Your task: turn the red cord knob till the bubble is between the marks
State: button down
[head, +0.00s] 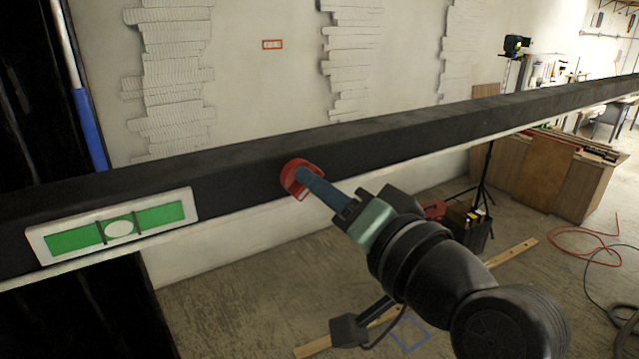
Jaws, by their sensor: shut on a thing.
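The red cord knob (290,176) sits on the front face of the long dark beam (235,179), near the middle of the head view. My gripper (304,181) reaches it from the lower right, and its blue fingers are shut on the knob, hiding part of it. The level (65,244) is a white-framed plate with a green window on the beam at the left. Its pale oval bubble (119,229) lies between the two dark marks, close to both.
Rough stacked-strip reliefs (170,75) and a small red-framed label (272,44) are on the wall behind. A black tripod stand (486,180), wooden cabinets (547,172) and a red hose (585,235) are at the right. Wooden battens (512,252) lie on the floor.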

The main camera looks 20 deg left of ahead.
jog(key=shift+r, duration=0.1)
jog(key=c, duration=0.8)
grip_release()
jog(key=shift+d, duration=0.1)
jog(key=b+v, duration=0.4)
jog(key=v, duration=0.9)
